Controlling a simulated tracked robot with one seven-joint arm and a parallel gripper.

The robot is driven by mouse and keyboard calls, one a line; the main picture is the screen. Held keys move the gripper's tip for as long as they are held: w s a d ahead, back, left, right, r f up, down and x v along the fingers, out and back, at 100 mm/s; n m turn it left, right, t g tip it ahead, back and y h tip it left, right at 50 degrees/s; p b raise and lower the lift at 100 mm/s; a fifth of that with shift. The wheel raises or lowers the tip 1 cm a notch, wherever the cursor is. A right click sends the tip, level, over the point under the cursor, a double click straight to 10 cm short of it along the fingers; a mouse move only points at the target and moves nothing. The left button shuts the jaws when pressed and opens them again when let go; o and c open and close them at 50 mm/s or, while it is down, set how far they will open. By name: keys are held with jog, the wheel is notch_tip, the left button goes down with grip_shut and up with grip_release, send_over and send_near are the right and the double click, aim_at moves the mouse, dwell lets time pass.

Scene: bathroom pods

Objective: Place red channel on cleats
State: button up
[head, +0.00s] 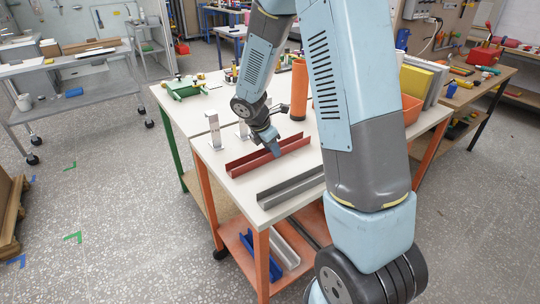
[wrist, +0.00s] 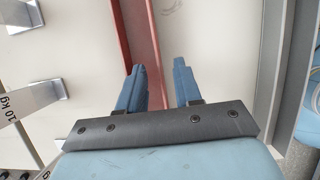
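The red channel (head: 250,162) lies on the white table top, running diagonally near its front left part. In the wrist view the red channel (wrist: 132,32) runs down from the top edge and passes behind my fingers. My gripper (head: 275,152) is over the middle of the channel, pointing down. In the wrist view my gripper (wrist: 159,67) has its two blue fingers apart, with part of the channel showing between them and the left finger overlapping its left side. Whether the fingers touch it I cannot tell. I cannot identify any cleats in these views.
A grey channel (head: 288,189) lies parallel, nearer the table's front. Upright metal blocks (head: 214,131) stand left of the red channel; one in the wrist view (wrist: 30,110) reads "10 kg". An orange cylinder (head: 299,90) stands behind. Blue and pale channels lie on the lower shelf.

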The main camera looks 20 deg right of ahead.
jog(key=shift+x, duration=1.05)
jog(key=shift+c, duration=0.4)
grip_shut()
